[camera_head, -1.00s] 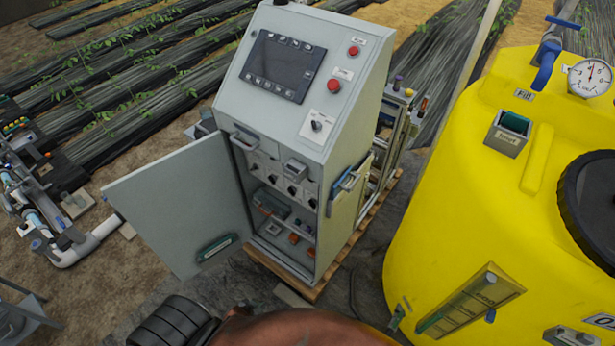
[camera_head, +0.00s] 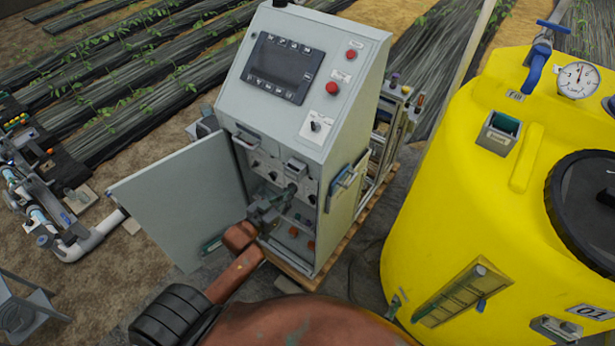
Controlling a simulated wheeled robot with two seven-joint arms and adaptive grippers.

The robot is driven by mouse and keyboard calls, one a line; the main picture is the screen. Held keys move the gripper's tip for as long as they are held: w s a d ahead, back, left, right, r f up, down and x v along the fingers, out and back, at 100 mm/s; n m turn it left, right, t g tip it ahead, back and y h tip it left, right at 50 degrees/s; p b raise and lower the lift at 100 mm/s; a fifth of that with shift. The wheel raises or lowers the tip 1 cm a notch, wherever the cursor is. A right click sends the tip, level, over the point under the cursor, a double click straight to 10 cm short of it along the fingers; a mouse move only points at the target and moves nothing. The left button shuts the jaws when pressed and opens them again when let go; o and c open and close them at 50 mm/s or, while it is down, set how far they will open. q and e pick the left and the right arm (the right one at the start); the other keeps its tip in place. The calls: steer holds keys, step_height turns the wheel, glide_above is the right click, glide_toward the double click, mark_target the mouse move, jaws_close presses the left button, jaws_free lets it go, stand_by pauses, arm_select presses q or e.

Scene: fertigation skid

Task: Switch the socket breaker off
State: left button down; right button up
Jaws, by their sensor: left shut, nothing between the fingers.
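The grey control cabinet (camera_head: 335,190) stands in the middle with its lower door (camera_head: 180,198) swung open to the left. Inside is a panel with a row of dark rotary switches (camera_head: 255,167); the socket breaker cannot be told apart at this size. My left gripper (camera_head: 291,188) is shut and empty. It reaches into the open compartment, with its fingertips close to the switch panel. I cannot tell whether they touch it. The gripper and arm hide part of the panel and the lower shelf. My right gripper is not in view.
A yellow tank (camera_head: 420,245) stands close on the right. The cabinet sits on a wooden pallet (camera_head: 300,277). The open door edges the left side of the compartment. Pipework (camera_head: 85,240) lies at the far left.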

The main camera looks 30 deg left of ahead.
arm_select(q)
steer(key=x, duration=1)
steer(key=shift+p, duration=0.4)
steer(key=shift+d, duration=0.1)
